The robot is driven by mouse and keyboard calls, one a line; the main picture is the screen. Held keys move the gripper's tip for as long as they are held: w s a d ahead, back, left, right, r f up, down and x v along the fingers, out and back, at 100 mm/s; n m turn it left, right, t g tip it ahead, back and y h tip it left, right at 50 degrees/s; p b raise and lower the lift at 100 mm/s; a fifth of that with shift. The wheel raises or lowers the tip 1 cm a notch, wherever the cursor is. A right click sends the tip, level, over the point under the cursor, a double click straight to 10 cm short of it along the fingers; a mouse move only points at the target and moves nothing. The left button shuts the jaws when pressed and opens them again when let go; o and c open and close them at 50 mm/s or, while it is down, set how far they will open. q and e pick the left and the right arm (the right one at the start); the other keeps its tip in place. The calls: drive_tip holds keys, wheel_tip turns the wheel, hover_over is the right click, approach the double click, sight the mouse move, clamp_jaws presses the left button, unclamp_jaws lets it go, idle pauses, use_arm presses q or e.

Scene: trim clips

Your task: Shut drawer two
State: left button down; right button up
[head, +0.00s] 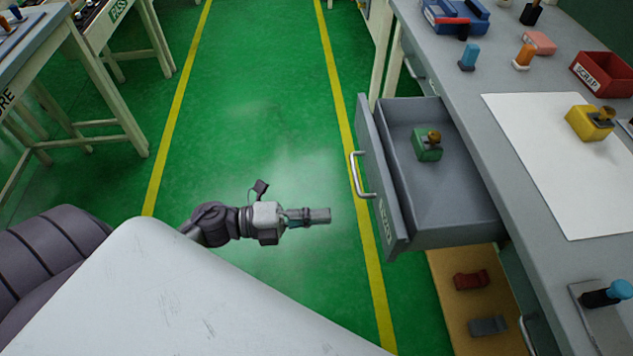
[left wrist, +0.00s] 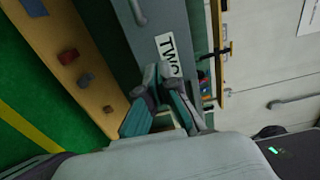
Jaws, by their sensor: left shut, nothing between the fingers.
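Drawer two (head: 440,225) stands pulled out from the grey bench in the head view, its front panel facing left. Its metal handle (head: 357,176) is on that front. The label "TWO" (left wrist: 167,55) reads clearly in the left wrist view. A green clip-like block with a brass knob (head: 428,149) lies inside the drawer. My left gripper (head: 328,215) is shut and empty, a little left of the drawer front and pointing at it, with a gap between in the head view. Its fingers also show in the left wrist view (left wrist: 158,80). My right gripper is not in view.
The bench top (head: 450,60) holds a white sheet (head: 550,140), a yellow block (head: 588,122) and a red scrap bin (head: 605,74). A wooden shelf (head: 447,300) with red and grey pieces lies below the drawer. The green floor (head: 250,100) left of the drawer is clear.

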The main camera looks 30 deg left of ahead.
sight(381, 211)
use_arm(q)
drive_tip(key=p+x, duration=0.1)
drive_tip(key=x, duration=0.8)
drive_tip(key=shift+w+d, duration=0.1)
drive_tip(key=shift+w, duration=0.1)
drive_tip(key=shift+w+d, duration=0.2)
drive_tip(key=shift+d, duration=0.1)
drive_tip(key=shift+d, duration=0.1)
drive_tip(key=shift+w+d, duration=0.15)
drive_tip(key=p+x, duration=0.1)
drive_tip(key=x, duration=0.9)
drive_tip(key=shift+w+d+r, duration=0.1)
drive_tip(key=shift+w+d, duration=0.15)
drive_tip(key=b+x, duration=0.2)
drive_tip(key=x, duration=1)
drive_tip(key=shift+w+d, duration=0.2)
drive_tip(key=shift+d, duration=0.05)
drive_tip(key=shift+w+d, duration=0.1)
drive_tip(key=shift+d, duration=0.05)
drive_tip(key=shift+r, duration=0.15)
